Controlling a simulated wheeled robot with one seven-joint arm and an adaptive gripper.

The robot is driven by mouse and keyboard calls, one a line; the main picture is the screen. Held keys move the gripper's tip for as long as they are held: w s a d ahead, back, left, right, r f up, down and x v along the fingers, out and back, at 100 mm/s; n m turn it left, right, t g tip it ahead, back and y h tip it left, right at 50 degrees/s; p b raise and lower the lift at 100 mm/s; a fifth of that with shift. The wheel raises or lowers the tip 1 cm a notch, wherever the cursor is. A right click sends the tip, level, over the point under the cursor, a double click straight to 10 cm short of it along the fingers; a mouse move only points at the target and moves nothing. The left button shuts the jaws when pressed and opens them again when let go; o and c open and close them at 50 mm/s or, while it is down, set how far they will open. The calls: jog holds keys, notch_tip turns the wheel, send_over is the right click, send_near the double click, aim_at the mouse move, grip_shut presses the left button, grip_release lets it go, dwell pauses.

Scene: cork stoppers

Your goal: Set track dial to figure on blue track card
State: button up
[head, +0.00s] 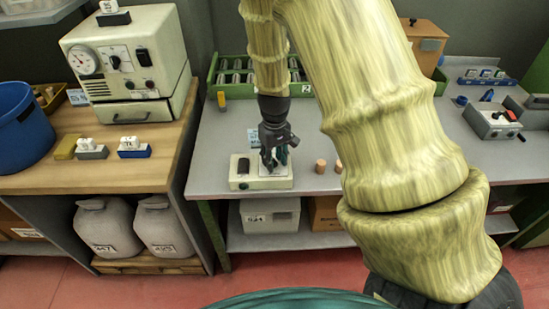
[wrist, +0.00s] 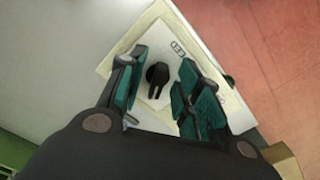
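The cream box (head: 240,182) with a pale top plate stands at the front of the grey table. It also fills the middle of the wrist view (wrist: 150,38). A black dial knob (wrist: 158,74) sits on its plate, with a small marking beside it. My gripper (head: 274,163) points down over the right part of the box.
Two cork stoppers (head: 321,166) stand to the right of the box. A green crate (head: 232,83) is behind, and a grey switch box (head: 492,121) is at the right.

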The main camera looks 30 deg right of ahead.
grip_shut()
jog(key=shift+r+m+p, duration=0.1)
jog(key=shift+m+p, duration=0.2)
jog(key=shift+p, duration=0.05)
jog(key=shift+a+r+m+p, duration=0.1)
jog(key=shift+m+p, duration=0.65)
jog(key=shift+m, duration=0.25)
jog(key=m+p, duration=0.1)
jog(key=m, duration=0.1)
jog(key=shift+a+m+p, duration=0.1)
jog(key=shift+m+p, duration=0.2)
jog(key=shift+p, duration=0.05)
jog(key=m+p, duration=0.1)
jog(key=m, duration=0.1)
jog(key=m+p, duration=0.1)
jog(key=m, duration=0.1)
jog(key=m+p, duration=0.1)
jog(key=m, duration=0.1)
jog(key=shift+w+a, duration=0.15)
jog(key=shift+w, duration=0.1)
jog(key=shift+m, duration=0.4)
